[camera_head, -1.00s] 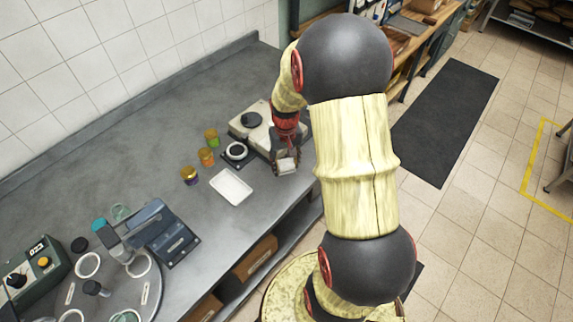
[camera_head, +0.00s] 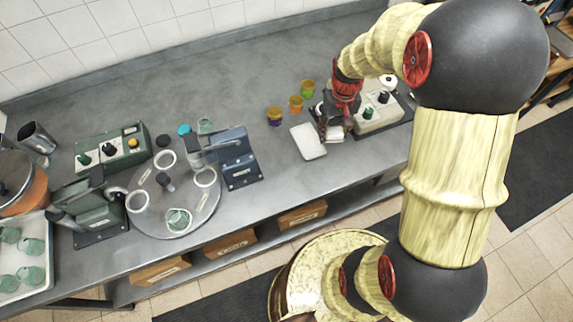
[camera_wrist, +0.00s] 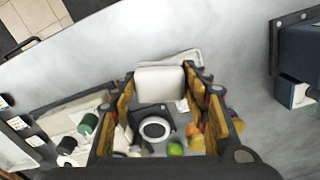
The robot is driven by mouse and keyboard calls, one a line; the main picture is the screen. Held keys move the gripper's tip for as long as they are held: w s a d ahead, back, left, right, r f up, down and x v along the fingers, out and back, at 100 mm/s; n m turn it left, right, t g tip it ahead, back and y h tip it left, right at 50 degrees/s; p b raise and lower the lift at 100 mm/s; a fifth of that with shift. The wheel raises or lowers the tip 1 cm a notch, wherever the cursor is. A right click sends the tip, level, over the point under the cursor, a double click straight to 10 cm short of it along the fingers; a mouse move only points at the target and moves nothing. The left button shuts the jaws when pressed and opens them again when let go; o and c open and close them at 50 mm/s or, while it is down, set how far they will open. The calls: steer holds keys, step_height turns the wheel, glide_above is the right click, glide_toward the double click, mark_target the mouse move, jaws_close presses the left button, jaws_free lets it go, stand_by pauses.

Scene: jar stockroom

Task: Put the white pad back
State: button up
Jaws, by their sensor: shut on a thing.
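My gripper (camera_head: 334,136) is shut on the white pad (camera_head: 335,131), a small pale block at its fingertips above the bench. In the wrist view the pad (camera_wrist: 159,80) sits between the two fingertips of my gripper (camera_wrist: 160,76). A shallow white tray (camera_head: 309,142) lies on the bench just left of my gripper. In the wrist view part of the tray (camera_wrist: 186,57) shows beyond the pad.
Small colored jars (camera_head: 296,104) stand behind the tray. A pale control box with knobs (camera_head: 378,118) is right of my gripper. A blue device (camera_head: 237,158) and a round grey turntable (camera_head: 176,203) are to the left. Bare bench lies between the blue device and tray.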

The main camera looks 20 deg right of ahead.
steer(key=s+a+r+n, duration=0.1)
steer(key=s+a+n, duration=0.15)
steer(key=a, duration=0.35)
steer(key=s+a+r+n, duration=0.1)
steer(key=s+a, duration=0.3)
steer(key=a, duration=0.3)
steer(key=s+a+f, duration=0.2)
steer(key=s, duration=0.4)
steer(key=b, duration=0.2)
glide_above(285, 167)
steer(key=f, duration=0.9)
steer(key=shift+s, duration=0.25)
steer(key=shift+w+f, duration=0.15)
steer(key=shift+f, duration=0.8)
steer(key=shift+w+f, duration=0.1)
steer(key=shift+f, duration=0.8)
steer(key=shift+b, duration=0.3)
steer(key=shift+f, duration=0.2)
steer(key=o, duration=1.2)
